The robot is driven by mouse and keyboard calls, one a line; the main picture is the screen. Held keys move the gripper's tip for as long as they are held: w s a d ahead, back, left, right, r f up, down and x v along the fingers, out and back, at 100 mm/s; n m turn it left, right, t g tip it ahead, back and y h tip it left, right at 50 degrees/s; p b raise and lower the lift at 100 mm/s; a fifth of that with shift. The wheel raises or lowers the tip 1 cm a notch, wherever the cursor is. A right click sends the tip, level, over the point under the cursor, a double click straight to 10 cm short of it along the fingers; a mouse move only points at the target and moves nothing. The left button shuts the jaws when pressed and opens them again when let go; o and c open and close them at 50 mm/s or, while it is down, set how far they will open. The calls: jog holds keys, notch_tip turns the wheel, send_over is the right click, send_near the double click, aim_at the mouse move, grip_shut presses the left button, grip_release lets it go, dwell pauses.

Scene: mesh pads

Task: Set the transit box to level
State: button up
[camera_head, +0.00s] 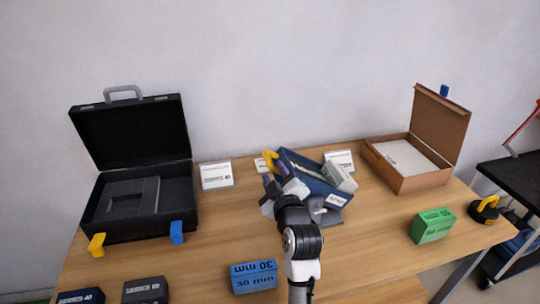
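A blue open box (314,184) sits tilted near the middle of the table, on or against a grey piece (334,201); I take it as the transit box, though its label is too small to read. A pale grey block (340,176) and darker items show in it. My gripper (274,178) is at the box's left end, beside a small yellow part (270,160). My arm hides the box's near left corner. Whether the fingers touch or hold the box, I cannot tell.
An open black case (134,222) stands at left, an open cardboard box (424,180) at right. A blue block (254,276) and a green block (432,226) lie nearer.

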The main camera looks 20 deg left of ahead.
aim_at(271, 166)
jog(key=p+x, duration=0.1)
jog(key=x, duration=0.5)
jog(key=shift+w+a+p, duration=0.1)
jog(key=shift+w+p, duration=0.05)
jog(key=shift+p, duration=0.25)
grip_shut()
